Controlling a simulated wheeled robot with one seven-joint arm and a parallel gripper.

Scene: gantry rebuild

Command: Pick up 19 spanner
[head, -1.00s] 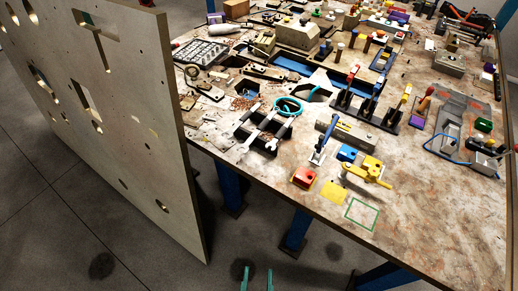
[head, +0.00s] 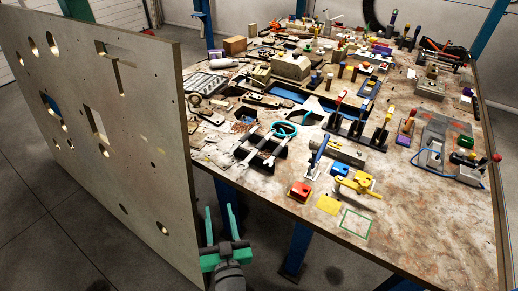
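Two silver spanners lie side by side on a dark holder with openings near the left front edge of the workbench in the head view. One is the left spanner (head: 247,146) and the other is the right spanner (head: 270,154). Size marks are too small to read, so I cannot tell which is the 19 spanner. My gripper (head: 219,208) has green fingers, spread apart with nothing between them. It is low in the picture, in front of the bench's left edge and beside the upright panel, apart from the spanners.
A large upright grey panel (head: 100,130) with holes stands left of the workbench (head: 420,225). A teal ring (head: 284,130) lies just behind the spanners. A red block (head: 300,191) and a yellow clamp (head: 355,184) are to their right. The bench's front right is mostly clear.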

